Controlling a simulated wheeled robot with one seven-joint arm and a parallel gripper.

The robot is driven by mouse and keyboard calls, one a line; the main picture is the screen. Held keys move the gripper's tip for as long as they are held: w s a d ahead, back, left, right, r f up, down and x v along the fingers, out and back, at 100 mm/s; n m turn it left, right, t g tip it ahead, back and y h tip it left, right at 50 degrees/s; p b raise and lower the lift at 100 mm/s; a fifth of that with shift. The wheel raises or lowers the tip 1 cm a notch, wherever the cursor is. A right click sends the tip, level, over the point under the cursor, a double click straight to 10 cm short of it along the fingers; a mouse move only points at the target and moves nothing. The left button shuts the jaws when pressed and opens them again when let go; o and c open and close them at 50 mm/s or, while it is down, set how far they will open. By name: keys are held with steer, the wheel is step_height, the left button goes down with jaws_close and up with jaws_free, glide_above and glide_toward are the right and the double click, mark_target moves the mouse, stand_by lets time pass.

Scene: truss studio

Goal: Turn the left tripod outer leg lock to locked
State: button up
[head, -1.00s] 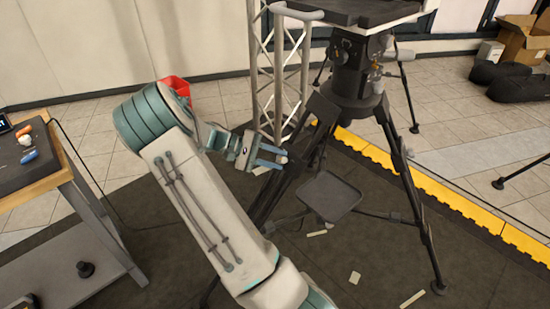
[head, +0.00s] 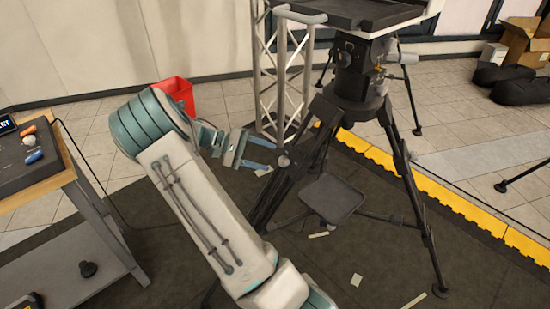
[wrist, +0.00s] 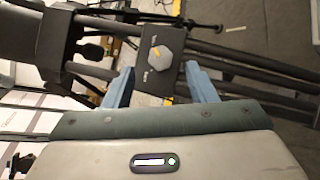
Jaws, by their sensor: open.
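The black tripod (head: 360,97) stands right of centre in the head view, its legs spread. On its left leg (head: 303,165) is the outer leg lock (head: 284,161), a small round knob. In the wrist view the lock knob (wrist: 167,53) is grey and faceted with an orange mark, on a dark plate with small white markings too small to read. My gripper (head: 269,157) is just left of the knob in the head view. In the wrist view my gripper's (wrist: 158,84) blue fingers are apart and empty, below and either side of the knob, not visibly touching it.
A tray-like plate (head: 331,197) sits low between the tripod legs. A truss tower (head: 281,80) and a red bin (head: 177,92) stand behind. A workbench (head: 38,178) is at left. Yellow edging (head: 440,197) borders the dark mat, which has small pale strips on it.

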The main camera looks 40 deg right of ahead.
steer(key=v, duration=0.9)
steer(key=shift+w+p, duration=0.1)
steer(key=shift+p, duration=0.2)
steer(key=s+a+r+n+t+y+p, duration=0.1)
steer(key=s+a+r+t+y+p, duration=0.4)
steer(key=s+a+r, duration=0.3)
steer(key=s+a+r+n+t+y+p, duration=0.1)
steer(key=s+a+r+t+y+p, duration=0.4)
steer(key=s+r, duration=0.7)
steer(key=s+a+t+p, duration=0.2)
steer(key=s+a+p, duration=0.1)
steer(key=shift+s+r+t+y, duration=0.15)
steer(key=shift+r+t+y, duration=0.05)
steer(key=shift+t+y, duration=0.1)
steer(key=c, duration=0.3)
steer(key=shift+d, duration=0.15)
